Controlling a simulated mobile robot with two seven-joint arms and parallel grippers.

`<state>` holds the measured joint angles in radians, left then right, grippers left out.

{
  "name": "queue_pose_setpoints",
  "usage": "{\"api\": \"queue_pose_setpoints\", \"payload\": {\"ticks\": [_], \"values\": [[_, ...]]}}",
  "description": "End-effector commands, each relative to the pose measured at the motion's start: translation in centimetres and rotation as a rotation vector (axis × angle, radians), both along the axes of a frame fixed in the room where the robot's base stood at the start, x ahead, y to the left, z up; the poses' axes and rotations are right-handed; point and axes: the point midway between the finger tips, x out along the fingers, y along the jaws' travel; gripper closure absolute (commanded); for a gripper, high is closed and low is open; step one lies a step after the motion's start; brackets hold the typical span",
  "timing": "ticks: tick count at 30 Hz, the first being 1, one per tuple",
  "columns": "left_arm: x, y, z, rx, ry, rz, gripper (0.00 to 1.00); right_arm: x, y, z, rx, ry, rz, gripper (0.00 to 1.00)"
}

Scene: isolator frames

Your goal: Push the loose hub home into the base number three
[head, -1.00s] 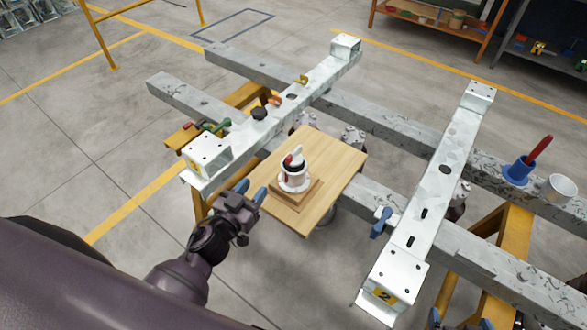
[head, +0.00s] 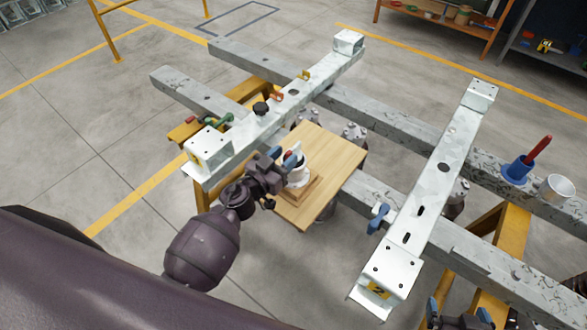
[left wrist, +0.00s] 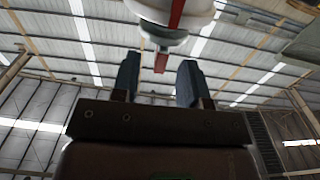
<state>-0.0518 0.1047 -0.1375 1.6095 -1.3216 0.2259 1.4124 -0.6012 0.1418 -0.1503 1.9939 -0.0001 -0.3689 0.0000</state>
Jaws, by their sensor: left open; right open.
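A white round base (head: 299,178) stands on a small wooden block on a plywood board. A loose white hub (head: 297,149) with a red mark sits at its top and appears tilted; how deep it sits cannot be told. My left gripper (head: 281,155) is open at the left side of the hub, partly covering the base. My right gripper (head: 458,317) is open at the bottom edge, away from the base.
The plywood board (head: 335,160) has bare room right of the block. Metal cross beams flank it, the right beam (head: 430,200) bearing a "2" label. A blue clamp handle (head: 377,218) stands nearby. A blue holder (head: 518,168) with a red tool and a white cup (head: 558,188) are far right.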

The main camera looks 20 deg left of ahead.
Motion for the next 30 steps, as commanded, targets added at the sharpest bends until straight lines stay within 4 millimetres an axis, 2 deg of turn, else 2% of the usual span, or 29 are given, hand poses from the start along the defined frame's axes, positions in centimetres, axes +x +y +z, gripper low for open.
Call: {"api": "queue_pose_setpoints", "payload": {"ticks": [4,9,18,26,30], "values": [[2.0,-0.9,-0.8,-0.003,0.001,-0.001,0.6,0.2,0.1,-0.9,0.0,-0.003,0.002,0.0],[3.6,-1.4,-0.5,-0.001,-0.001,-0.001,0.6,0.3,0.1,-1.1,0.0,-0.001,0.004,0.0],[3.9,-1.5,-0.4,-0.001,-0.001,0.0,0.6,-0.2,0.0,-1.6,-0.001,0.014,0.0,0.0],[3.9,-1.5,-0.5,-0.001,-0.001,0.0,0.99,-0.8,-0.1,-1.9,-0.001,0.025,-0.003,0.0],[3.9,-1.5,-0.5,-0.001,-0.001,0.0,1.0,-0.8,-0.1,-1.9,-0.001,0.024,-0.003,0.0]]}}
